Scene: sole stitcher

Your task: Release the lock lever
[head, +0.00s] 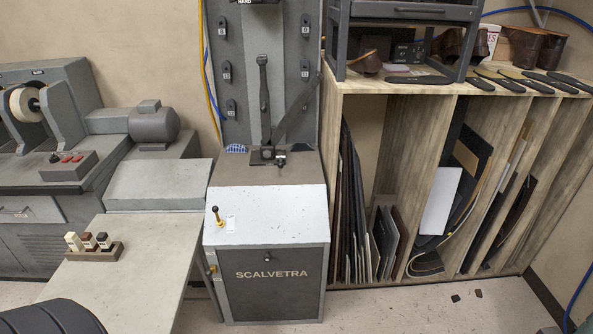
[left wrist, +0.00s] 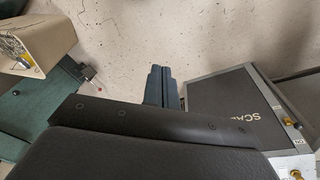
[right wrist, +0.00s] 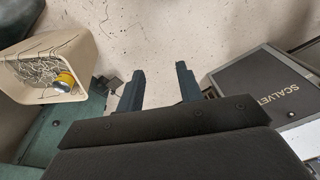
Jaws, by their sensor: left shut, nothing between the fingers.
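The grey machine marked SCALVETRA (head: 268,275) stands in the middle of the head view. A small brass lever with a dark knob (head: 217,215) rises from the left of its pale sloping top. Another brass fitting (head: 211,268) sits on its left side. No label shows which part is the lock lever. In the left wrist view the machine (left wrist: 235,105) is at right, with brass fittings (left wrist: 291,123) at the edge. My left gripper (left wrist: 162,70) is shut and empty, apart from the machine. My right gripper (right wrist: 160,68) is open and empty; the machine (right wrist: 270,85) is right of it.
A bench with a small block rack (head: 95,252) stands left of the machine, beside a grinder (head: 30,105). Wooden shelving (head: 410,160) with sheets stands at right. A beige bin (right wrist: 45,60) holding threads and a yellow spool is left of my right gripper. Bare floor lies below both grippers.

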